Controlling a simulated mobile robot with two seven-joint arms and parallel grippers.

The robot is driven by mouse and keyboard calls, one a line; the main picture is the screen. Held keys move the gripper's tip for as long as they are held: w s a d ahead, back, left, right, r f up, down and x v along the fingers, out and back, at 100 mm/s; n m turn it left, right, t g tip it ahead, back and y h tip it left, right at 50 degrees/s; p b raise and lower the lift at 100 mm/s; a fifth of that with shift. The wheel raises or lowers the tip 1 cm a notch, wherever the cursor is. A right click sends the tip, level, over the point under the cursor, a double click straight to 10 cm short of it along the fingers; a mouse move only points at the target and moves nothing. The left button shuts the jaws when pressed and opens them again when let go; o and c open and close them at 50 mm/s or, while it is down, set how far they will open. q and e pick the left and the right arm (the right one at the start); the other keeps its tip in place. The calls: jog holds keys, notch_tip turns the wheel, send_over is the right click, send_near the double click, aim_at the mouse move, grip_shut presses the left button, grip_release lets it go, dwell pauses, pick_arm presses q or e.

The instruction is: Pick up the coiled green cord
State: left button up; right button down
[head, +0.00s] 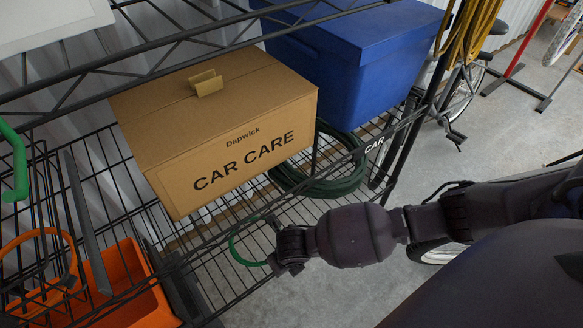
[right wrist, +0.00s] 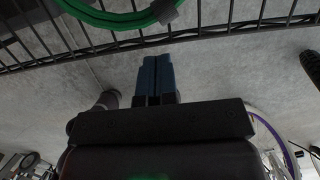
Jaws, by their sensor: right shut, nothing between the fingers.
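A coil of dark green cord or hose (head: 322,187) lies on the wire shelf beside the car care box, partly hidden by it. A thinner, brighter green loop (head: 232,246) shows just left of my right wrist; I cannot tell whether it belongs to the coil. In the right wrist view, bright green cord strands (right wrist: 103,17) with a dark band cross the top edge at the shelf rim. My right gripper (right wrist: 156,58) is shut and empty, its blue fingers pointing toward the shelf, apart from the cord. My left gripper is not in view.
A cardboard car care box (head: 218,130) and a blue bin (head: 345,70) stand on the wire shelf (right wrist: 235,30). An orange bin (head: 130,290) is at lower left. A bicycle (head: 465,95) stands behind.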

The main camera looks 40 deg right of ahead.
jog(key=w, duration=0.2)
jog(key=w+b, duration=0.1)
jog(key=w, duration=0.1)
jog(key=shift+w+a+f, duration=0.1)
jog(key=shift+f, duration=0.15)
jog(key=shift+w+f+b, duration=0.2)
jog(key=shift+b, duration=0.1)
jog(key=shift+f, duration=0.2)
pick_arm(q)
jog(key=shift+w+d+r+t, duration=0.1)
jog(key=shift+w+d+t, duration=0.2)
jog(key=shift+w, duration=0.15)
pick_arm(e)
jog(key=shift+f, duration=0.1)
jog(key=shift+f, duration=0.1)
